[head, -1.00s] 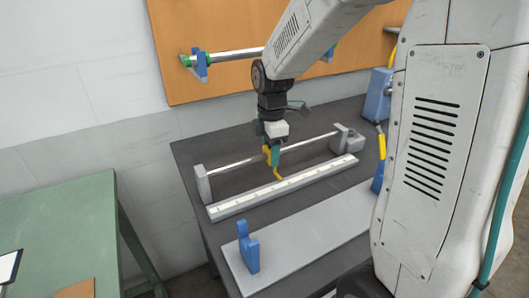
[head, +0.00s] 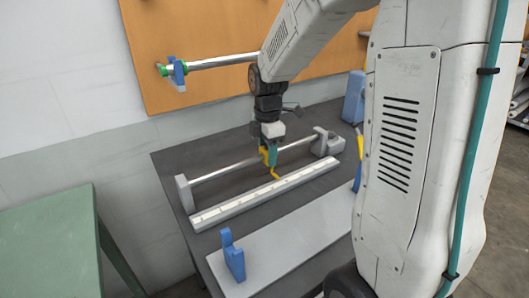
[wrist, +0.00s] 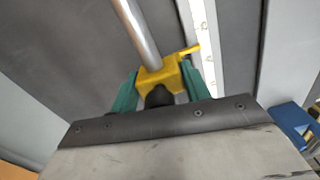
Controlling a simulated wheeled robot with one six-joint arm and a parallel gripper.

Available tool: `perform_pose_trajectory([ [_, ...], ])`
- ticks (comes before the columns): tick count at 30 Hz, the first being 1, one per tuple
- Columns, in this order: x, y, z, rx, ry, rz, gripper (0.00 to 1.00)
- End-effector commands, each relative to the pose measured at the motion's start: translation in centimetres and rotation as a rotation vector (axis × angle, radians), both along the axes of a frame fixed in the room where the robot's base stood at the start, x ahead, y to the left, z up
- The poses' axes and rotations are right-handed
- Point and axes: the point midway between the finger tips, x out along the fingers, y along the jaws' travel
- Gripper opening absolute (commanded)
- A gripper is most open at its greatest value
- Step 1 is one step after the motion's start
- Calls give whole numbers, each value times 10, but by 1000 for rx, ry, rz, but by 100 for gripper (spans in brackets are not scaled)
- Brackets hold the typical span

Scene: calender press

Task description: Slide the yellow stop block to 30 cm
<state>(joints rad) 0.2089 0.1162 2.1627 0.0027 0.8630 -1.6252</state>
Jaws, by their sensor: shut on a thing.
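The yellow stop block (wrist: 171,77) sits on the round metal rail, with its pointer reaching toward the white scale. In the head view the block (head: 265,155) is around the middle of the rail (head: 224,171), mostly covered by the gripper. My gripper (wrist: 160,88) is shut on the block, with a teal finger on each side of it; the gripper also shows in the head view (head: 268,156). The scale bar (head: 262,197) lies in front of the rail. Its numbers are too small to read.
Grey end supports (head: 185,193) hold the rail on the dark table. A light plate (head: 284,240) with a blue bracket (head: 232,256) lies in front. A blue device (head: 354,97) stands at the back right. A green table (head: 48,240) is at the left.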

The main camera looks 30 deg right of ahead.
Motion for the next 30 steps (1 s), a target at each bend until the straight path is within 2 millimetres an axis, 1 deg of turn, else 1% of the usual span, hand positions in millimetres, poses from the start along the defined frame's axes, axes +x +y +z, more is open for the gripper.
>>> perform_pose_trajectory([
  [8,1,-4,1,-1,-4,-2,21],
  [30,1,-49,2,-2,-5,-3,21],
])
